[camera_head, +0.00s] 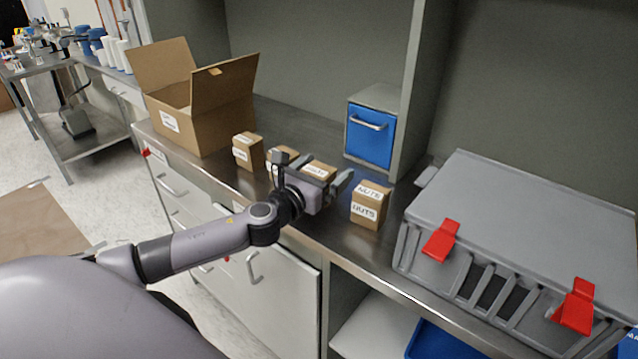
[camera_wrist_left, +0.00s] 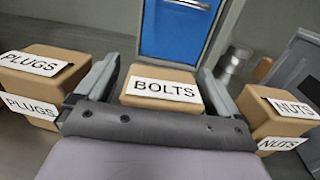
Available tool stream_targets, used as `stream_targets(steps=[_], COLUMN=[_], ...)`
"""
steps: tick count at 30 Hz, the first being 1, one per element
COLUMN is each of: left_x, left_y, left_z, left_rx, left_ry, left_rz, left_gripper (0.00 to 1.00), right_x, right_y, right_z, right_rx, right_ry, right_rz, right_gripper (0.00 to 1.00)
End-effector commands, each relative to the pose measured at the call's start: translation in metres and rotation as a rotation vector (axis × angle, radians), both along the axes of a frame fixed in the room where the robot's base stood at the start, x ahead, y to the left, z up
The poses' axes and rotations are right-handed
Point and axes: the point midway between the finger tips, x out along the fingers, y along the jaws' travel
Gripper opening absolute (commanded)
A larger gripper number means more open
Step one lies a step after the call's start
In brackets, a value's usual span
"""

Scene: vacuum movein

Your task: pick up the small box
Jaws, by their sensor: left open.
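Several small brown cardboard boxes with white labels stand in a row on the metal counter. The box labelled BOLTS (camera_wrist_left: 162,88) is in the middle of the left wrist view and shows partly behind my gripper in the head view (camera_head: 318,171). My left gripper (camera_head: 322,172) is open, with one finger to each side of the BOLTS box; I cannot tell whether they touch it. The PLUGS box (camera_wrist_left: 38,80) is on the left and the NUTS box (camera_wrist_left: 284,118) on the right, also seen in the head view (camera_head: 370,206). My right gripper is not in view.
A large open cardboard box (camera_head: 205,125) stands at the left of the counter. A small cabinet with a blue drawer (camera_head: 369,137) stands behind the row. A big grey case (camera_head: 530,220) with red latches fills the right end. Another small box (camera_head: 248,153) stands near the large one.

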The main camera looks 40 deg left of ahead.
Motion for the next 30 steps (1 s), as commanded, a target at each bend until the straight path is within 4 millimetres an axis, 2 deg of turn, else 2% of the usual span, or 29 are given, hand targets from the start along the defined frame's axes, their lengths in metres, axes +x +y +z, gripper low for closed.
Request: stream_targets(steps=[3, 4, 9, 10, 18, 22, 26, 30], left_x=[0.000, 0.000, 0.000, 0.000, 0.000, 0.000, 0.000, 0.000], left_y=[0.000, 0.000, 0.000, 0.000, 0.000, 0.000, 0.000, 0.000], left_z=[0.000, 0.000, 0.000, 0.000, 0.002, 0.010, 0.028, 0.060], left_rx=[0.000, 0.000, 0.000, 0.000, 0.000, 0.000, 0.003, 0.003], left_ry=[0.000, 0.000, 0.000, 0.000, -0.002, -0.004, -0.005, -0.008], left_rz=[0.000, 0.000, 0.000, 0.000, 0.000, 0.000, -0.002, -0.002], left_gripper=[0.96, 0.93, 0.37, 0.32, 0.32, 0.32, 0.32, 0.32], right_x=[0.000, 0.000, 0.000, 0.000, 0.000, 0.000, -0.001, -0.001], right_y=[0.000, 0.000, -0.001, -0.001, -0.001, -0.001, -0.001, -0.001], right_z=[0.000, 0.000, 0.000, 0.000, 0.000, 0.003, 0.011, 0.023], right_rx=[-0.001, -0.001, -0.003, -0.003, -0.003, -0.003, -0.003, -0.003], right_ry=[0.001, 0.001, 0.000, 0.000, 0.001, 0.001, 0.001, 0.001], right_rz=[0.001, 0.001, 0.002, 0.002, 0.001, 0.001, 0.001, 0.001], right_gripper=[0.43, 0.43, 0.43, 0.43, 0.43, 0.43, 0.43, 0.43])
